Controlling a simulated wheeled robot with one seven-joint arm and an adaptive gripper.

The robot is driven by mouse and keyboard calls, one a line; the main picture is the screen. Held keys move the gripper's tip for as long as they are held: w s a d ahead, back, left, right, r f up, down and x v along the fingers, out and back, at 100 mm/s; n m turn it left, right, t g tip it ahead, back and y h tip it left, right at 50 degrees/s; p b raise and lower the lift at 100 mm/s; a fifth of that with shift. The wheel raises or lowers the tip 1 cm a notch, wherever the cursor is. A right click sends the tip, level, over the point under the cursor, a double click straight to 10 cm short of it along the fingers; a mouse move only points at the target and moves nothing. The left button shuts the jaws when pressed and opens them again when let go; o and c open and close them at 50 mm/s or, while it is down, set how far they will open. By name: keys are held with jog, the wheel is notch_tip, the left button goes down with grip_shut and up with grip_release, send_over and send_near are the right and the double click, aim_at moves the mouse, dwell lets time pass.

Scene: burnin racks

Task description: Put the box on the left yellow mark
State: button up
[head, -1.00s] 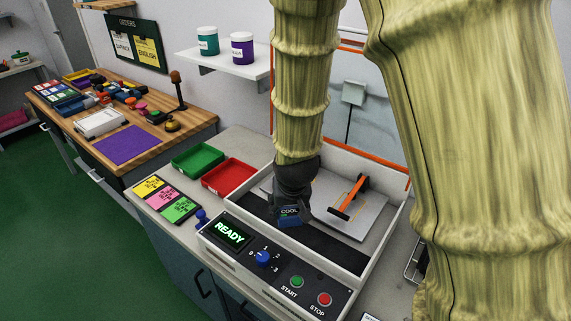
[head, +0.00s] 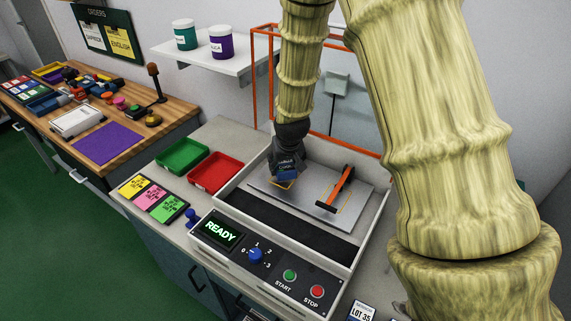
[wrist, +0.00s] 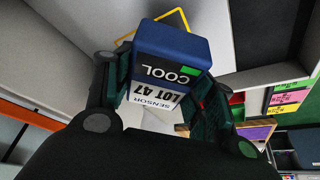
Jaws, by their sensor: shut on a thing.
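A blue box with a white label reading COOL, SENSOR, LOT 47 shows large in the wrist view (wrist: 172,52); in the head view it is a small blue box (head: 287,173). My gripper (wrist: 155,85) is shut on it, one finger on each side. The left yellow mark (head: 281,185) is a yellow outline on the grey plate (head: 313,214), partly hidden by the box and gripper. In the wrist view a yellow outline (wrist: 165,13) shows just beyond the box. I cannot tell whether the box touches the plate.
An orange-and-black handled bar (head: 339,189) stands over a second yellow mark on the plate's right. White walls (head: 360,244) surround the plate, with an orange frame (head: 262,32) behind. A green tray (head: 181,156) and red tray (head: 216,172) lie left. A control panel (head: 262,260) reads READY.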

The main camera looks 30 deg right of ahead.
aim_at(286, 168)
jog(key=shift+w+d+f, duration=0.2)
jog(key=shift+w+d, duration=0.5)
jog(key=shift+w, duration=0.15)
jog(key=shift+s+f+p, duration=0.15)
jog(key=shift+f+p, duration=0.3)
jog(key=shift+p, duration=0.15)
jog(key=shift+f+p, duration=0.5)
jog(key=shift+f, duration=0.7)
jog(key=shift+f, duration=0.15)
jog(key=o, duration=1.1)
jog(key=shift+a, duration=0.1)
jog(key=shift+b+v, duration=1.65)
jog(key=shift+v, duration=4.45)
